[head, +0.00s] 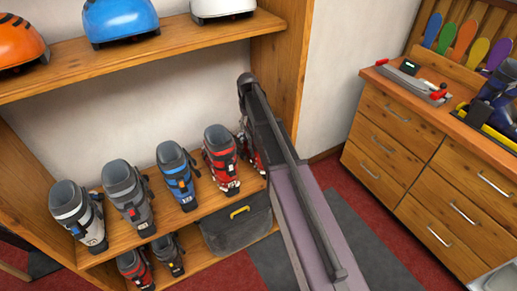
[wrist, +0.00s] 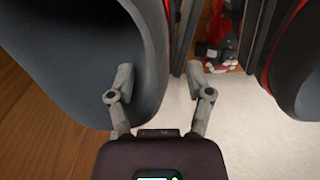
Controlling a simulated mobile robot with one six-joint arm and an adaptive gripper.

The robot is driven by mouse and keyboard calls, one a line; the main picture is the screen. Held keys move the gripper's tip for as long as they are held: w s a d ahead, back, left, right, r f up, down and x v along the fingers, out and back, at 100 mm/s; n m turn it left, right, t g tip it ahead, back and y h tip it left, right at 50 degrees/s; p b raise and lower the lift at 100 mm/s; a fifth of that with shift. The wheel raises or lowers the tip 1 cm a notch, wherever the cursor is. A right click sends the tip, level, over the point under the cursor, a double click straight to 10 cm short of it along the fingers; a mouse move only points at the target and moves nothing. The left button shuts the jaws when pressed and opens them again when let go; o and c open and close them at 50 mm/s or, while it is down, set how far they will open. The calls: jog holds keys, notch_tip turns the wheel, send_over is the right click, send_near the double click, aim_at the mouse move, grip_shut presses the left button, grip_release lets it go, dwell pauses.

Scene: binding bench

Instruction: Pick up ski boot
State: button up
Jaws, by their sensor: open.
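Ski boots stand in a row on the middle shelf in the head view: a white and grey one (head: 85,222), a grey one (head: 130,199), a blue one (head: 179,181) and a red one (head: 220,160). Another red boot (head: 252,155) is partly hidden by my arm. In the wrist view my gripper (wrist: 158,72) is open, with nothing held. One finger overlaps a large dark boot cuff (wrist: 85,55) with a red edge; the other is over the gap beside it. I cannot tell whether they touch. A second dark, red-edged boot (wrist: 296,65) is at right. My gripper is hidden in the head view.
Helmets, including a blue one (head: 119,18), sit on the upper shelf (head: 185,40). A grey bin (head: 236,226) with a yellow handle and more boots (head: 135,266) are below. The shelf's side panel (head: 281,65) is close to my arm. A drawer cabinet (head: 420,160) stands at right.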

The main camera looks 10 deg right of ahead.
jog(key=shift+f+b, duration=0.3)
jog(key=shift+f, duration=0.25)
jog(key=shift+c, duration=0.2)
grip_shut()
